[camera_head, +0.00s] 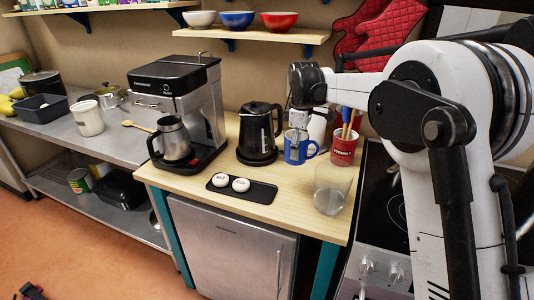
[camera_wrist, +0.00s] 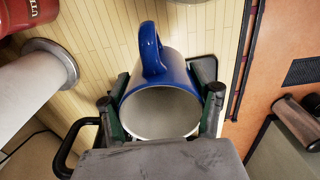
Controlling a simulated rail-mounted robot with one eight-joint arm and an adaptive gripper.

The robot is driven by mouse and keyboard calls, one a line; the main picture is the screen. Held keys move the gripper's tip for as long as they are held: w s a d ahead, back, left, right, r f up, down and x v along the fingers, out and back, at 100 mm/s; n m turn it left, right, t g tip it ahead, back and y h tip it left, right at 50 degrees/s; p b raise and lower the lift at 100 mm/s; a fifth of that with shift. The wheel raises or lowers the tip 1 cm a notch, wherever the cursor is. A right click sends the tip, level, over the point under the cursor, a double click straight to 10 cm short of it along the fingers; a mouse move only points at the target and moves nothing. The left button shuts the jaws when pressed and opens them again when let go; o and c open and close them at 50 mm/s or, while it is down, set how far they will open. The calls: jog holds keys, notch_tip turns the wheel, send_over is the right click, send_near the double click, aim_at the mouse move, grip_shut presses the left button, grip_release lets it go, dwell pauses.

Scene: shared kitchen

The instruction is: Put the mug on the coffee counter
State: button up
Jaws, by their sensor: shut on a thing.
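The blue mug (camera_head: 296,151) is upright at the wooden coffee counter (camera_head: 190,187), between the black kettle and the red canister. I cannot tell whether its base touches the wood. In the wrist view I look into the white inside of the mug (camera_wrist: 160,110), with its handle at the top of the picture. My gripper (camera_head: 297,128) comes down on the mug from above. In the wrist view its two fingers (camera_wrist: 168,88) are shut on opposite sides of the mug.
A black kettle (camera_head: 257,132) stands left of the mug, and a red canister with utensils (camera_head: 344,148) stands right. A clear glass (camera_head: 331,188) is in front at the right. A black tray (camera_head: 241,190) holds two white shakers. The coffee machine (camera_head: 185,100) is further left.

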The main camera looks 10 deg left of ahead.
jog(key=w+d+f, duration=0.1)
jog(key=w+f, duration=0.1)
jog(key=w, duration=0.1)
jog(key=w+d+f+p, duration=0.1)
jog(key=w+f, duration=0.1)
jog(key=w, duration=0.2)
jog(key=w+d+f, duration=0.2)
jog(key=w+f, duration=0.1)
jog(key=w, duration=0.1)
jog(key=shift+p, duration=0.3)
jog(key=shift+f+p, duration=0.35)
jog(key=shift+f, duration=1.65)
jog(key=shift+f, duration=0.2)
jog(key=o, duration=1.4)
jog(key=shift+o, duration=0.2)
jog(key=shift+r, duration=0.1)
notch_tip(320, 180, up, 12)
jog(key=b, duration=0.1)
jog(key=shift+r, duration=0.2)
